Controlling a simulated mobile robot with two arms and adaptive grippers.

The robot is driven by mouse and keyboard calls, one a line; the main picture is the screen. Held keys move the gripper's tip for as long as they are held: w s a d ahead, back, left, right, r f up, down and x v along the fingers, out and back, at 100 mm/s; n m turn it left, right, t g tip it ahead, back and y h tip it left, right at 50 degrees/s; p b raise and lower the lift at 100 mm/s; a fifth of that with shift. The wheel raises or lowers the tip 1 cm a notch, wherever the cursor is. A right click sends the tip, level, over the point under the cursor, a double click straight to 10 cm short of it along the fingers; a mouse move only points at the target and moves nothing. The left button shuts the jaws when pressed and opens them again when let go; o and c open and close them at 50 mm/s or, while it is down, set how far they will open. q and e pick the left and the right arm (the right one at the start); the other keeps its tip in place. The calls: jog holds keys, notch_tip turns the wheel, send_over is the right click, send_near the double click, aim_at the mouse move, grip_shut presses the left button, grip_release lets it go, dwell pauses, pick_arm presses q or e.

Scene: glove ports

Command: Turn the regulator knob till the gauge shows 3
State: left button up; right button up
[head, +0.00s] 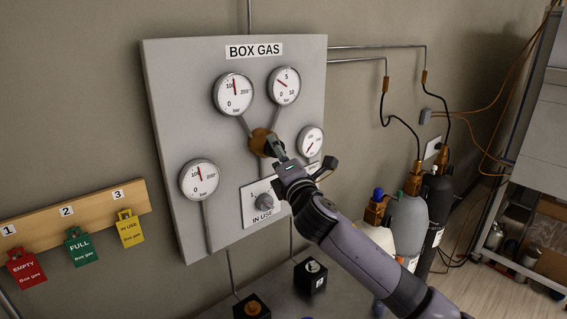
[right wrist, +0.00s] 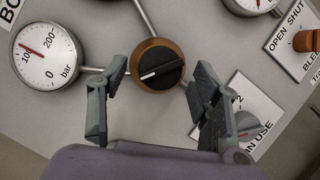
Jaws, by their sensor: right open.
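The regulator knob (head: 259,142) is a brass round body with a black grip bar, on the grey BOX GAS panel. In the right wrist view the knob (right wrist: 155,68) has a white mark on its bar, pointing left and slightly down. My right gripper (right wrist: 158,78) is open, its fingers on either side of the knob with gaps visible. In the head view the gripper (head: 279,153) partly covers the knob. The 0–10 bar gauge (head: 284,86) is above; its red needle points up-left, between 0 and 5. My left gripper is out of view.
Other gauges (head: 233,95) (head: 200,180) (head: 311,141) surround the knob. An IN USE selector (head: 264,203) sits just below my right gripper. Coloured tags (head: 78,247) hang at left; gas cylinders (head: 409,215) stand at right.

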jog(key=v, duration=1.1)
jog(key=shift+s+d, duration=0.15)
jog(key=shift+s, duration=0.25)
jog(key=shift+f, duration=0.15)
